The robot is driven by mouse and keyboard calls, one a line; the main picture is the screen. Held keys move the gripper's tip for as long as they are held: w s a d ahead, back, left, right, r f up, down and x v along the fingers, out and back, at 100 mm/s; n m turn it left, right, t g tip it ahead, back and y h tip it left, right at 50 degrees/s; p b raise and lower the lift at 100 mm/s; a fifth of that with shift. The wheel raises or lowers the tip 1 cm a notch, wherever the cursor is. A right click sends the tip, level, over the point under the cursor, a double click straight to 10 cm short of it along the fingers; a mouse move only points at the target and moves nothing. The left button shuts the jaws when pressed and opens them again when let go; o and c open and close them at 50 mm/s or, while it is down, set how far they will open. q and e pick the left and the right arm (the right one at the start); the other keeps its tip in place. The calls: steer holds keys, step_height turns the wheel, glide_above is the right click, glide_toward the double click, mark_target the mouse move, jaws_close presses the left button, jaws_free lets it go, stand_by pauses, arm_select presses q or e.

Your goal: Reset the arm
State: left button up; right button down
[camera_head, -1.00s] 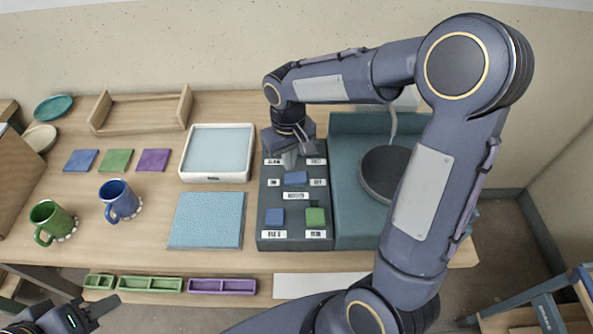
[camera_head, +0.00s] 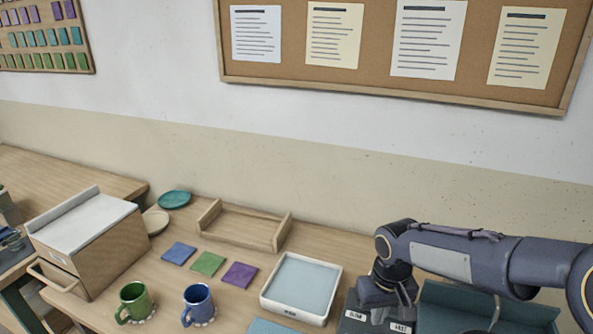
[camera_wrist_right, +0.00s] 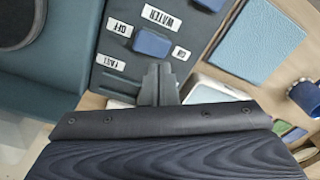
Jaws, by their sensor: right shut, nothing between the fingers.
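My right gripper (camera_head: 379,315) is at the far end of the dark control panel (camera_head: 350,326), low in the head view; the picture's bottom edge cuts off most of the panel. In the right wrist view the gripper's fingers (camera_wrist_right: 158,72) are shut and empty, over or just above the panel (camera_wrist_right: 185,20) between its speed labels. A blue button (camera_wrist_right: 152,43) lies just beyond the fingertips, by the OFF and ON labels; I cannot tell whether they touch anything. My right arm reaches in from the right, bent at the elbow. My left gripper is not in view.
A white tray (camera_head: 327,316) stands left of the panel. Purple (camera_head: 240,275), green and blue tiles, a blue mug (camera_head: 198,305), a green mug (camera_head: 134,302) and a wooden rack (camera_head: 235,238) are farther left. A teal basin (camera_head: 460,293) is right of the panel.

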steer(key=s+r+m+t+y, duration=0.1)
steer(key=s+r+t, duration=0.1)
steer(key=s, duration=0.7)
steer(key=s+r+m+t+y, duration=0.1)
steer(key=s+r+t+y, duration=0.1)
steer(key=s, duration=0.8)
step_height(320, 180, up, 2)
steer(key=shift+a+r+m+t+y, duration=0.1)
steer(key=shift+a+m+t+y, duration=0.2)
steer(key=shift+t, duration=0.4)
